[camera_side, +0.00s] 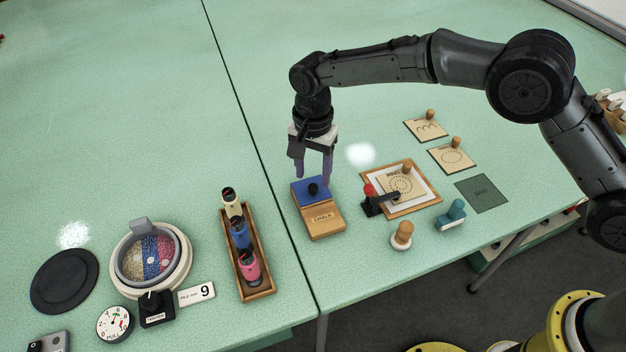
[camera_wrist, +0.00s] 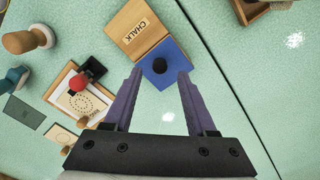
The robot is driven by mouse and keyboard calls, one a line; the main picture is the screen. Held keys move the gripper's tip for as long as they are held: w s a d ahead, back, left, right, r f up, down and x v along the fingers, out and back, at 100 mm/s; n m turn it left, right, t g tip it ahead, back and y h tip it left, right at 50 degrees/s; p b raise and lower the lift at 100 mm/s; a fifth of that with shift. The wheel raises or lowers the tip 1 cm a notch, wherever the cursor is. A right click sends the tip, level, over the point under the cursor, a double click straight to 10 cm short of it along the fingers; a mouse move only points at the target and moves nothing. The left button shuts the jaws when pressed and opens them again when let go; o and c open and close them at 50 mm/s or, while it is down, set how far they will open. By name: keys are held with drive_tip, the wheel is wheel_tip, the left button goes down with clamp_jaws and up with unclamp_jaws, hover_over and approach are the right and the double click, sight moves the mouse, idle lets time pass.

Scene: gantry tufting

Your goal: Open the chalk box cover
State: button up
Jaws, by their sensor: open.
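The chalk box (camera_side: 322,219) is a wooden box labelled CHALK on the green table. I cannot tell whether the fingertips touch the cover.
Right of the box are a framed pattern card (camera_side: 429,198), a red-knobbed black clamp (camera_side: 374,203), a wooden-knobbed stamp (camera_side: 402,236) and a teal stamp (camera_side: 451,215). A wooden tray (camera_side: 262,283) of coloured spools stands to the left. The table behind the box is clear.

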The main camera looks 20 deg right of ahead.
sight(313, 186)
drive_tip(key=shift+f, duration=1.7)
clamp_jaws()
drive_tip(key=shift+r, duration=0.1)
